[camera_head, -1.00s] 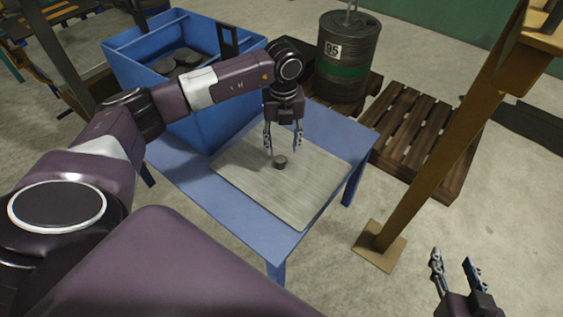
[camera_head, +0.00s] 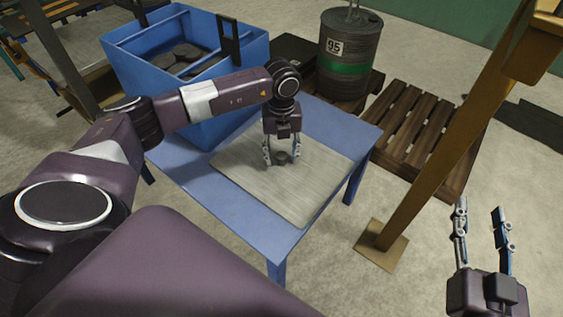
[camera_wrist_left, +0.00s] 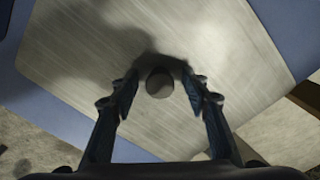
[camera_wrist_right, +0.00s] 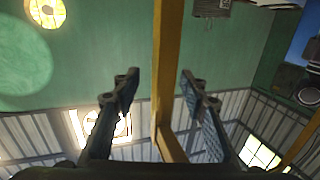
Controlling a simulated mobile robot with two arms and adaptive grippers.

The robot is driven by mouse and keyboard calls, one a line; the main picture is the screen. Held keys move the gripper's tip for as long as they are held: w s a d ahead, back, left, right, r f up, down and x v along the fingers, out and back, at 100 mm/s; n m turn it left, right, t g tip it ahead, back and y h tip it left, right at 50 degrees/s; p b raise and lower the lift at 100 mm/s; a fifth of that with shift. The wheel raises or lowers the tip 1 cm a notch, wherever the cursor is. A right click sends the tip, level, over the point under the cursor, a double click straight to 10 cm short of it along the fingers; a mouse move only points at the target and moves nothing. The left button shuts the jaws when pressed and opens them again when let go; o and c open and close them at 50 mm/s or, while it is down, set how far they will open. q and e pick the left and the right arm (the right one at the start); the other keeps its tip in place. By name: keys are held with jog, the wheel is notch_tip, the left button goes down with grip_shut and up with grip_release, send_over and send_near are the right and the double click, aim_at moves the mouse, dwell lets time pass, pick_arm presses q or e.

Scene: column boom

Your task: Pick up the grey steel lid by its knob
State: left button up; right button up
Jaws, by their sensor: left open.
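The grey steel lid (camera_head: 300,205) is a flat square plate lying on the blue table (camera_head: 185,177). Its dark round knob (camera_head: 280,158) stands near the plate's middle. My left gripper (camera_head: 282,160) points down over it, open, with a finger on either side of the knob. In the left wrist view the knob (camera_wrist_left: 159,84) shows between the two fingertips (camera_wrist_left: 159,90), with gaps on both sides. My right gripper (camera_head: 482,208) is open and empty at the lower right, away from the table. In the right wrist view its fingers (camera_wrist_right: 158,82) are apart with nothing held.
A blue bin (camera_head: 185,60) with dark round pieces stands behind the table's left. A yellow post (camera_head: 440,150) rises between the table and my right gripper.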

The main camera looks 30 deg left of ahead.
pick_arm(q)
grip_shut()
jog(key=shift+w+r, duration=0.1)
jog(key=shift+r, duration=0.1)
